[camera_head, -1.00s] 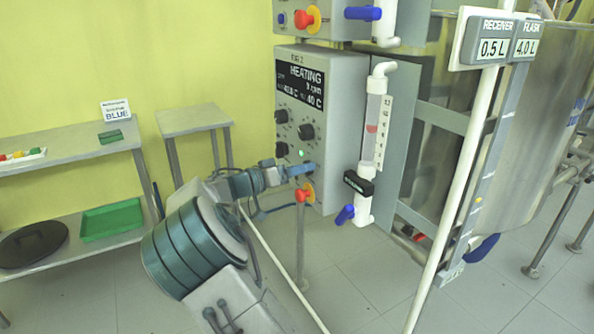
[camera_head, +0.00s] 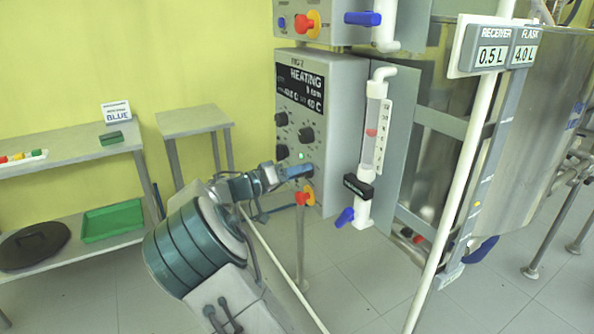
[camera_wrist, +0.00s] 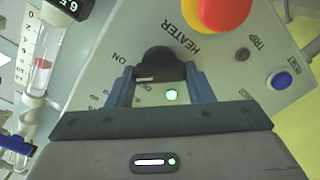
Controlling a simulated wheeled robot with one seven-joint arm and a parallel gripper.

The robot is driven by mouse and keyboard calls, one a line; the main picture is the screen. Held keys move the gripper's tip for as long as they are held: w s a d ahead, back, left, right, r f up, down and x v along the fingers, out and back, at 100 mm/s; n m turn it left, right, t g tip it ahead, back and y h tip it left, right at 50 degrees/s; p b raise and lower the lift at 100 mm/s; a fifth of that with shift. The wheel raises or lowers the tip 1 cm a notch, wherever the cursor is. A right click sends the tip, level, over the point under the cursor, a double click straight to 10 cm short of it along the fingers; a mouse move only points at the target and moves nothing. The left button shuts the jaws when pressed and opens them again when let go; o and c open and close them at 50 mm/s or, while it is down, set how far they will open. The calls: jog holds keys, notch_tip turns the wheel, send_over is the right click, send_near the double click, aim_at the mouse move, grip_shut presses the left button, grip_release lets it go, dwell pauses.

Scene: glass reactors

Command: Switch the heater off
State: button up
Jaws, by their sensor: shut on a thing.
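The heater knob (camera_wrist: 160,66) is black and round, on a grey panel lettered HEATER, with ON at its left in the wrist view. My gripper (camera_wrist: 160,76) is shut on it, one blue-grey finger at each side. A green lamp (camera_wrist: 172,95) is lit between the fingers, and it also shows in the head view (camera_head: 301,155). In the head view my gripper (camera_head: 308,170) is at the lower part of the control box (camera_head: 340,110) and hides the knob. The box's display (camera_head: 306,88) reads HEATING.
A red button (camera_wrist: 222,10) on yellow is close beside the knob; in the head view it is below my gripper (camera_head: 304,197). A blue reset button (camera_wrist: 281,80) is at the right. A flow tube (camera_head: 374,130) stands right of the box. Shelves (camera_head: 70,150) are at left.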

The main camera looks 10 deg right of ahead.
jog(key=shift+o, duration=0.2)
jog(key=n+p, duration=0.3)
jog(key=n, duration=0.2)
jog(key=shift+n, duration=0.3)
jog(key=shift+f+n+p, duration=0.15)
jog(key=shift+n+p, duration=1.25)
jog(key=shift+n, duration=0.4)
jog(key=o, duration=1)
jog(key=shift+c, duration=0.2)
jog(key=v, duration=1.4)
